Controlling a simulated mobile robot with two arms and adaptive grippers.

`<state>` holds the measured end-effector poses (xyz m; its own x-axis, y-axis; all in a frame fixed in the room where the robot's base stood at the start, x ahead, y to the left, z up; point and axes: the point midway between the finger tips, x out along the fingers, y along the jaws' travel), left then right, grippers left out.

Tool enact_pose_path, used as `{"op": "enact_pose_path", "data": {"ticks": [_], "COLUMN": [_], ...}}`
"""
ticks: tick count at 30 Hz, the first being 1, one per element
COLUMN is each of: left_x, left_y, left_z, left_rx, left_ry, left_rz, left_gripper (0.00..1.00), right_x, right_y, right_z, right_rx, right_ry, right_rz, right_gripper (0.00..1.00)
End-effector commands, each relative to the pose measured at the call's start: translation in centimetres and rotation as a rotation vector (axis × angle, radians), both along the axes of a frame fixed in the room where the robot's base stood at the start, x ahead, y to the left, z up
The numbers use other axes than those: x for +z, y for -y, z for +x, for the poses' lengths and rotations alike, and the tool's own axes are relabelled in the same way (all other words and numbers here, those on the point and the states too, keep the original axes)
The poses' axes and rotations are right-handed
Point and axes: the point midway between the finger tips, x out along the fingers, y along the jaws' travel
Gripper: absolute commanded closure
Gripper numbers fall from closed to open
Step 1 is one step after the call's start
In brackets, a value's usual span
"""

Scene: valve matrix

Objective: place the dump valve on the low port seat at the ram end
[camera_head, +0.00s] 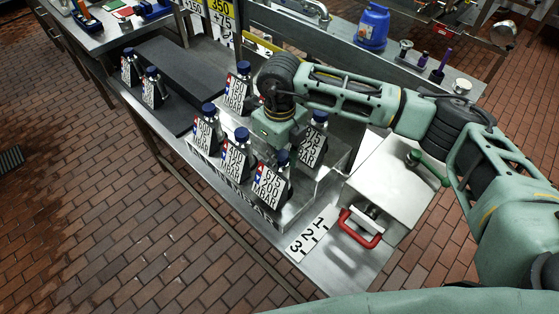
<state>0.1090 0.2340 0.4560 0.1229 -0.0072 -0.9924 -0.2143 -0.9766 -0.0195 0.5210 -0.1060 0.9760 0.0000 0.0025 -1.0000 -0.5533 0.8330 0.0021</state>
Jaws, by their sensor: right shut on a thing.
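My right gripper (277,142) reaches in from the right and points down over the valve block. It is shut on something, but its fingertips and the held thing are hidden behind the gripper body. Blue-capped valves with MBAR labels stand on the stepped metal block (327,178). A front row holds three valves (205,133), (237,160) and (269,188), the last close below the gripper. Two more valves (238,95) and (312,147) stand behind, either side of the gripper. I cannot tell which is the dump valve, nor make out the low port seat. My left gripper is out of view.
Two more valves (130,68) and (153,88) stand by dark slabs (180,72). A metal box (392,188) with a red handle (359,235) sits right of the block, near a 1-2-3 plate (311,236). A blue jug (372,27) stands behind.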

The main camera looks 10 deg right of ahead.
Motion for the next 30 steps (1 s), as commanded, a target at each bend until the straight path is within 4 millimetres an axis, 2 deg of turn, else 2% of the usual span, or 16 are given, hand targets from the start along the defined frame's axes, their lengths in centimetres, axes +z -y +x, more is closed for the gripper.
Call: {"op": "enact_pose_path", "data": {"ticks": [1,6,12,18,19,24,30], "left_x": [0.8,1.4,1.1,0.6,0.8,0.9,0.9], "left_y": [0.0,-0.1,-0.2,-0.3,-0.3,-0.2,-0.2], "left_z": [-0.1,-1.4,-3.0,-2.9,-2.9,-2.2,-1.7], "left_rx": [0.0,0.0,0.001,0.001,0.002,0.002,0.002], "left_ry": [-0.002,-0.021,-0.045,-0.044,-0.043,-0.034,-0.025], "left_rz": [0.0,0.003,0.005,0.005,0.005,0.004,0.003], "left_gripper": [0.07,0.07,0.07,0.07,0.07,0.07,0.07], "right_x": [-0.5,-2.5,-2.8,-3.3,-3.2,-3.1,-3.1], "right_y": [0.0,-0.1,-0.1,-0.1,0.0,0.0,0.0], "right_z": [-0.2,-0.1,0.0,-0.1,-0.1,-0.1,-0.1], "right_rx": [0.0,0.0,0.001,0.0,0.0,0.0,0.0], "right_ry": [-0.006,-0.002,-0.001,-0.001,-0.002,-0.002,-0.002], "right_rz": [0.0,0.0,0.001,0.001,0.0,0.0,0.0], "right_gripper": [1.0,1.0,1.0,1.0,0.74,0.59,0.58]}}
